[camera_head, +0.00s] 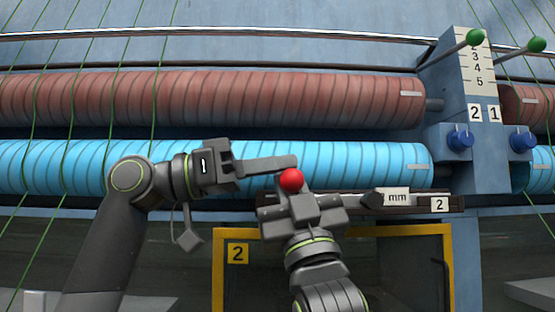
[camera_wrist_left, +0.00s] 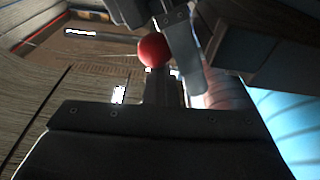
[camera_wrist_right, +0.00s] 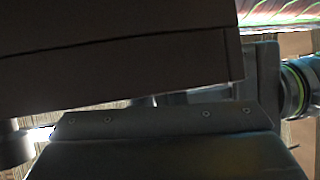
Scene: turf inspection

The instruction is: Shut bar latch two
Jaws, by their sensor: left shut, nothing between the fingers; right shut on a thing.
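The bar latch shows by its red ball knob (camera_head: 291,180), in front of the blue roller and above the yellow frame marked 2. The knob also shows in the left wrist view (camera_wrist_left: 153,50), on a dark stem. My right gripper (camera_head: 297,200) is shut at the stem just below the knob; its fingers hide the grip itself. My left gripper (camera_head: 292,162) is shut and empty, its fingers just above and behind the knob in the head view; I cannot tell if they touch it. The right wrist view is mostly filled by dark surfaces.
A dark rail (camera_head: 420,203) with "mm" and "2" labels runs right of the knob. The blue roller (camera_head: 370,160) and brown roller (camera_head: 250,98) lie behind. The yellow frame (camera_head: 218,275) stands below. Green-knobbed levers (camera_head: 475,38) and blue dials (camera_head: 459,140) are at right.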

